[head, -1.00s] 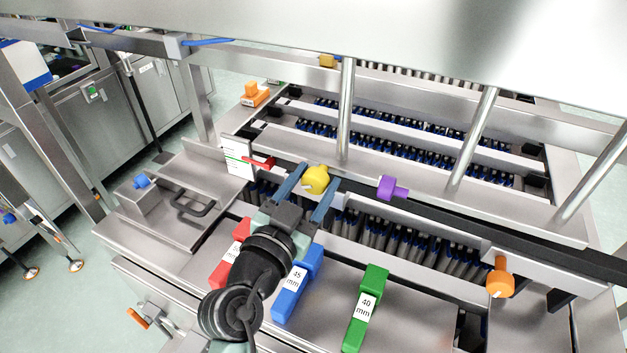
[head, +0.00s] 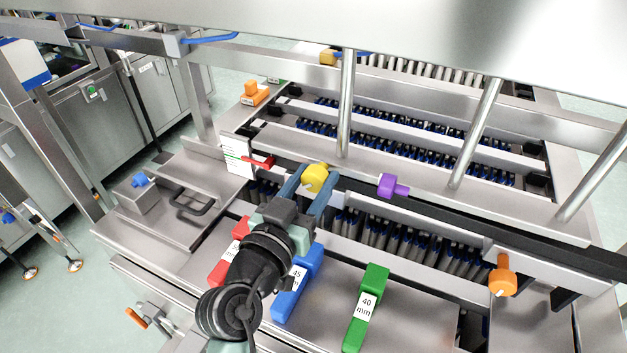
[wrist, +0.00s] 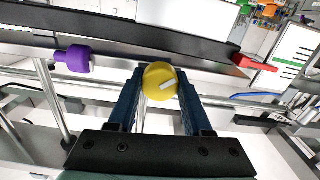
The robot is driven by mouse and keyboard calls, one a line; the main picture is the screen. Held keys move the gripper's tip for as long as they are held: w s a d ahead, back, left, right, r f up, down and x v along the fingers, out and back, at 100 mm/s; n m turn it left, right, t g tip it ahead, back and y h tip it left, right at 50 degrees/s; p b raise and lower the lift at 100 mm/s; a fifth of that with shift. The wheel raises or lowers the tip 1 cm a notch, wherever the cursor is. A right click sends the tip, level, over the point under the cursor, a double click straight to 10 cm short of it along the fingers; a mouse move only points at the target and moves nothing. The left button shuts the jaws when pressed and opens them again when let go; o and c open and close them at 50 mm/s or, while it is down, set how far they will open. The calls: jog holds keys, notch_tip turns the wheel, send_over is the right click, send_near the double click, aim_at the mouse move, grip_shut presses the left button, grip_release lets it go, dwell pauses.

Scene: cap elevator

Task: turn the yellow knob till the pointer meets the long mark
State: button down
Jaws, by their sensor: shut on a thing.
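The yellow knob (head: 315,177) sits on the dark rail near the middle of the head view. My gripper (head: 308,182) has its two blue fingers on either side of the knob and is shut on it. In the wrist view the yellow knob (wrist: 160,81) lies between the fingertips of my gripper (wrist: 160,88). The white scale card (head: 237,155) stands left of the knob; the wrist view shows green and black marks on the card (wrist: 294,52). The long mark is not clear to me.
A red pointer (head: 258,162) touches the card's side. A purple knob (head: 392,186) is to the right on the rail, an orange knob (head: 502,276) farther right. Red, blue (head: 298,284) and green (head: 366,308) blocks lie on the front plate. Metal posts stand behind.

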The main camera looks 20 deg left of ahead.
jog(key=n, duration=0.4)
jog(key=shift+n, duration=0.3)
jog(key=shift+n+p, duration=0.7)
jog(key=shift+n, duration=1.9)
jog(key=shift+c, duration=1.6)
grip_release()
jog(key=s+b, duration=0.4)
jog(key=s, duration=0.9)
jog(key=shift+a, duration=0.25)
